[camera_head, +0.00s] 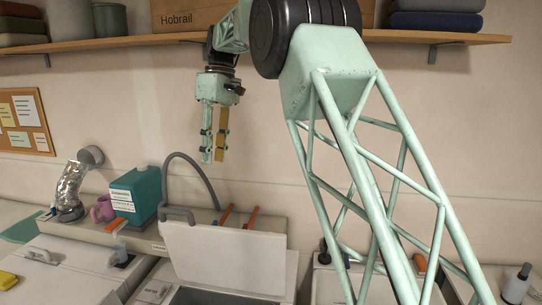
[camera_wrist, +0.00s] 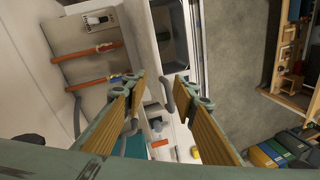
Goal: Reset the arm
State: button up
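My gripper (camera_head: 213,159) hangs in the air, fingers pointing down, in front of the bare wall and below the shelf. It is above the counter ledge, clear of everything. In the wrist view my gripper (camera_wrist: 160,84) has its two ribbed, tan-padded fingers apart, with nothing between them. My pale green lattice arm (camera_head: 385,185) rises on the right of the head view and bends over to the left toward the gripper.
The wall shelf (camera_head: 105,43) carries a wooden Hobrail box (camera_head: 178,20) close to the arm. Below are a teal box (camera_head: 136,194), a purple mug (camera_head: 102,209), a grey hose (camera_head: 196,165) and an upright white lid (camera_head: 225,257). The wall around the gripper is clear.

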jog(key=s+d+r+m+t+b, duration=0.1)
jog(key=s+d+m+t+b, duration=0.45)
jog(key=s+d, duration=2)
jog(key=s+d+f+m+b, duration=0.2)
jog(key=s+d+f+b, duration=0.1)
jog(key=s+f, duration=0.4)
jog(key=s+d+f+m+h+b, duration=0.1)
jog(key=s+d+f+m+b, duration=0.1)
jog(key=s+d+f+b, duration=0.2)
jog(key=s+d+f+m+b, duration=0.2)
jog(key=s+f, duration=0.7)
jog(key=s, duration=0.9)
jog(key=d+b, duration=0.2)
jog(key=d, duration=0.2)
jog(key=shift+f+m, duration=0.35)
jog(key=shift+f, duration=0.05)
